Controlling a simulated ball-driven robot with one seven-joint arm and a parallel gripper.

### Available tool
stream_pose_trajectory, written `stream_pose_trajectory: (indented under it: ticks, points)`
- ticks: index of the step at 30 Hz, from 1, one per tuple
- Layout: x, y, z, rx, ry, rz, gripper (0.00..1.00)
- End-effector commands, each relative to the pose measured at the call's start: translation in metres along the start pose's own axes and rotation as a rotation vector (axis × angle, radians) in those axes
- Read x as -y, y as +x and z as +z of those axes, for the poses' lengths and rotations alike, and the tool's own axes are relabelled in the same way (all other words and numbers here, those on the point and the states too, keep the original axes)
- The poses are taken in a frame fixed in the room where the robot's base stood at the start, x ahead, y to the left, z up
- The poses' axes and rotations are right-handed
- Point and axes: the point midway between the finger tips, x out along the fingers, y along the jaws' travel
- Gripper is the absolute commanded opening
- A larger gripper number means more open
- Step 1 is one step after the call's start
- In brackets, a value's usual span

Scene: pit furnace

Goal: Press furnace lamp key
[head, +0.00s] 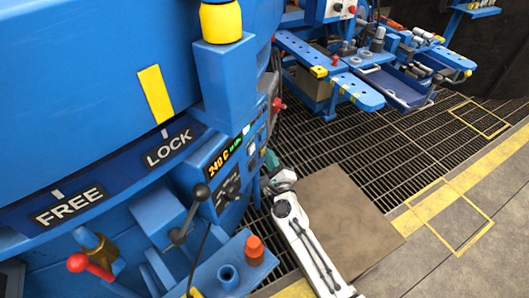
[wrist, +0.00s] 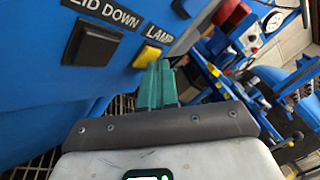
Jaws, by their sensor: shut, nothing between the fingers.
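The lamp key is a yellow square button (wrist: 147,56) in a dark frame on the blue furnace panel, with the label LAMP (wrist: 159,35) above it in the wrist view. My gripper (wrist: 158,66) is shut and empty, its green fingers together. The fingertips appear just below and to the right of the key, very close to it; I cannot tell whether they touch. In the head view my gripper (head: 268,160) is at the side of the furnace panel, partly hidden by it.
A dark LID DOWN key (wrist: 91,45) sits left of the lamp key. A red knob (wrist: 228,12) is to the upper right. A blue workbench (head: 330,65) with tools stands behind. Open grating floor (head: 400,135) lies to the right.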

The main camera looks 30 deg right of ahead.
Motion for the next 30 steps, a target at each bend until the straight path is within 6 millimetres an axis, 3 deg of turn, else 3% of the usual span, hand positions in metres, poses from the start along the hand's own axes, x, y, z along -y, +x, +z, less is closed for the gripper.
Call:
stream_pose_trajectory:
  ticks: [30]
  points:
    - [0.009,-0.014,-0.011,-0.002,-0.001,0.0,0.0]
